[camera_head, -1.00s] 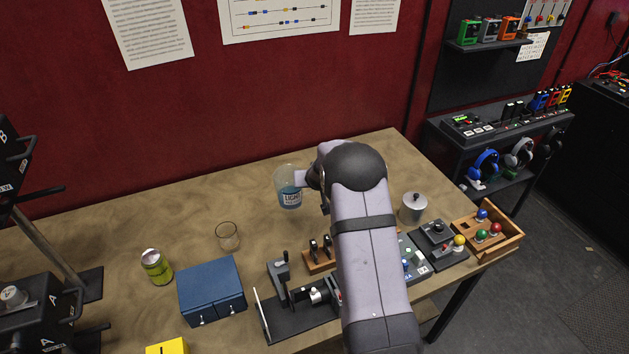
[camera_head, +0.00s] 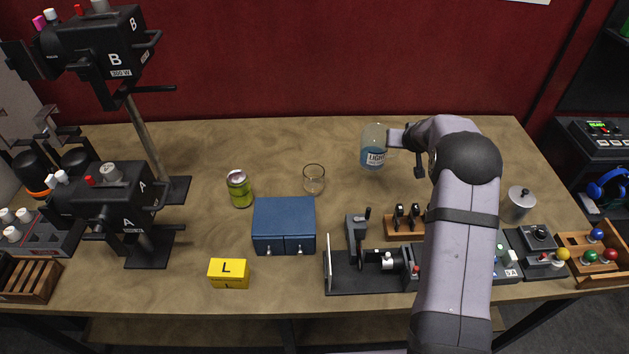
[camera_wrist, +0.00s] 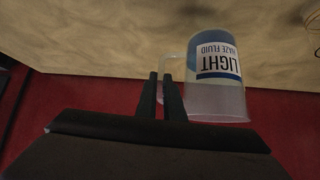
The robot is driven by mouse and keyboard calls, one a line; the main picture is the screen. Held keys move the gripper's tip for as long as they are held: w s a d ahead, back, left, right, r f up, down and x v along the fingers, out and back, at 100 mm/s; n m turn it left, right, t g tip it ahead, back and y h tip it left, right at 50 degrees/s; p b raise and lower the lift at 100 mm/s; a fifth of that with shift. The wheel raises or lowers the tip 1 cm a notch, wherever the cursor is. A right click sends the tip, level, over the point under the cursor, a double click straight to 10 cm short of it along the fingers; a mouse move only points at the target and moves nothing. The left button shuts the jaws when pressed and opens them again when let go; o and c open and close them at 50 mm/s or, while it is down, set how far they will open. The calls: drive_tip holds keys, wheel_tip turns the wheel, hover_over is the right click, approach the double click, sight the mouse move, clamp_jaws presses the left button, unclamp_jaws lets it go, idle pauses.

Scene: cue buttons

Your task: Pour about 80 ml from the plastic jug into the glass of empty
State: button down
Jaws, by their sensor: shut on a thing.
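The clear plastic jug (camera_head: 373,147) holds blue liquid and carries a "LIGHT HAZE FLUID" label. It looks upright in the head view, at the back of the table. My gripper (camera_head: 398,141) reaches it from the right. In the wrist view the jug (camera_wrist: 216,85) appears upside down, and my gripper's fingers (camera_wrist: 162,92) are shut on its handle. Whether the jug touches the table I cannot tell. The small clear glass (camera_head: 314,180) stands upright on the table, left of and nearer than the jug. It looks empty.
A green can (camera_head: 239,189) stands left of the glass. A blue box (camera_head: 284,224) with two drawers is in front of it. The table between jug and glass is clear.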

drive_tip(key=w+a+f+n+y+b, duration=0.1)
drive_tip(key=b, duration=0.2)
drive_tip(key=w+a+f+n+b, duration=0.1)
drive_tip(key=a+f+b, duration=0.1)
drive_tip(key=b, duration=0.2)
drive_tip(key=w+a+f+n+y+b, duration=0.1)
drive_tip(key=a+f+b, duration=0.1)
drive_tip(key=b, duration=0.2)
drive_tip(key=shift+w+y, duration=0.25)
drive_tip(key=shift+y, duration=0.05)
drive_tip(key=shift+a+n+b, duration=0.25)
drive_tip(key=shift+n+b, duration=0.15)
drive_tip(key=shift+b, duration=0.05)
